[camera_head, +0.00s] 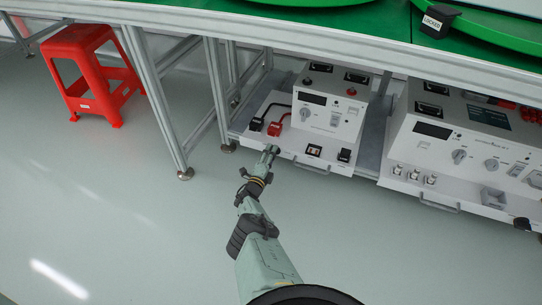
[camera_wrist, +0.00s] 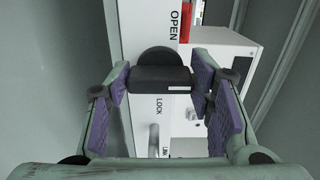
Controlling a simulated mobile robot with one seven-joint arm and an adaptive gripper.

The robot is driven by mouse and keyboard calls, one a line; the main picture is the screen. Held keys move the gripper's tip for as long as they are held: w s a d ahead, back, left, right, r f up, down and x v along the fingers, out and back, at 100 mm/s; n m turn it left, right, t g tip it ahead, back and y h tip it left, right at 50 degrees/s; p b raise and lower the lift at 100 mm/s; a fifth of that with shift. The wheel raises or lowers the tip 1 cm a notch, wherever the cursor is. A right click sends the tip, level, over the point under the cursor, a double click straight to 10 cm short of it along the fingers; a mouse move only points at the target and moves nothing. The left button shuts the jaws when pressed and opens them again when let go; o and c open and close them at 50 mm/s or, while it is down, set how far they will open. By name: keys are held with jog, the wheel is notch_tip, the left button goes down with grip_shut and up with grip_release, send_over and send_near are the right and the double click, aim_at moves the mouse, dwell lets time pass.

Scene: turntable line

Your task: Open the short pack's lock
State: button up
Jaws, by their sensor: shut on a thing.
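The short pack (camera_head: 333,120) is the smaller white unit on the low shelf under the table, left of a longer one. My gripper (camera_head: 272,150) is at the left of its front edge in the head view. In the wrist view, my gripper (camera_wrist: 163,84) has its purple-padded fingers on either side of a black lock knob (camera_wrist: 160,76) and is shut on it. The knob sits between the printed words OPEN, above, and LOCK, below. The fingers partly hide the panel, and I cannot tell the knob's exact setting.
A red plug (camera_head: 275,129) and a black plug (camera_head: 256,124) sit on the short pack's ledge. A longer white pack (camera_head: 465,150) stands to the right. Metal table legs (camera_head: 155,105) and a red stool (camera_head: 90,75) are to the left. The front floor is clear.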

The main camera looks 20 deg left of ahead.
dwell(0.3)
jog(key=o, duration=1.2)
jog(key=shift+c, duration=0.2)
